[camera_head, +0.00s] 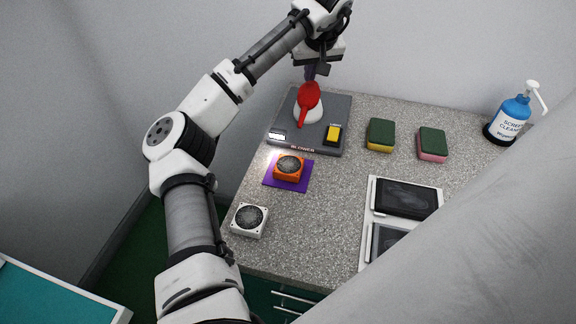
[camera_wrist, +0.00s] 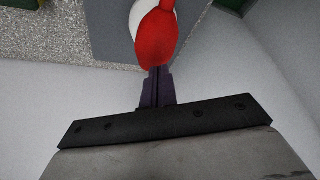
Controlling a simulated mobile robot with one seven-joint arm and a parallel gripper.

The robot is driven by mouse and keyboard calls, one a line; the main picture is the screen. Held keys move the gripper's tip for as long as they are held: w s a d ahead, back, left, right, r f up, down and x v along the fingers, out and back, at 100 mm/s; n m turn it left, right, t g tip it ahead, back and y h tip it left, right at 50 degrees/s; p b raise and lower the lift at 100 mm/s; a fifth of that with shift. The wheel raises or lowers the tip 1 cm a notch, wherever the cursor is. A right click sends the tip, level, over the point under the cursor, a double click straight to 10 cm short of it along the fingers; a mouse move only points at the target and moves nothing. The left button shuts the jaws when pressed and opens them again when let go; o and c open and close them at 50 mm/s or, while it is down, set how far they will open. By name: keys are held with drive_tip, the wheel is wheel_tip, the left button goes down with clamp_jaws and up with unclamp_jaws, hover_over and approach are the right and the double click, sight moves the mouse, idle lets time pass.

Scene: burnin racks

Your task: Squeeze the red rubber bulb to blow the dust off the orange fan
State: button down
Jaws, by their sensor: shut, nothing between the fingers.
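The red rubber bulb (camera_head: 309,96) rests on a white round stand on a grey base, its narrow end pointing toward the front. The bulb also shows in the wrist view (camera_wrist: 157,38), just beyond my fingertips. The orange fan (camera_head: 288,168) lies on a purple mat (camera_head: 271,180) in front of the base. My gripper (camera_head: 311,72) is above and behind the bulb. Its dark fingers (camera_wrist: 158,76) are together with nothing between them, and they overlap the bulb's edge in the picture. I cannot tell whether they touch it. Dust on the fan is too small to make out.
The grey base (camera_head: 339,108) carries a yellow button (camera_head: 334,133). A white fan (camera_head: 249,219) stands at the front left. Two sponges (camera_head: 381,135) (camera_head: 432,144), a blue cleaner bottle (camera_head: 511,118) and a white tray with dark screens (camera_head: 367,215) are on the right.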

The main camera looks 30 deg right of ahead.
sight(310, 86)
drive_tip(key=shift+f+b, duration=0.75)
drive_tip(key=shift+f, duration=1)
drive_tip(key=shift+r+p, duration=1.7)
drive_tip(key=shift+r, duration=0.15)
drive_tip(key=shift+f, duration=0.15)
drive_tip(key=shift+f+b, duration=0.75)
drive_tip(key=shift+f, duration=0.9)
drive_tip(key=shift+r+p, duration=1.7)
drive_tip(key=shift+r, duration=0.05)
drive_tip(key=shift+r, duration=0.1)
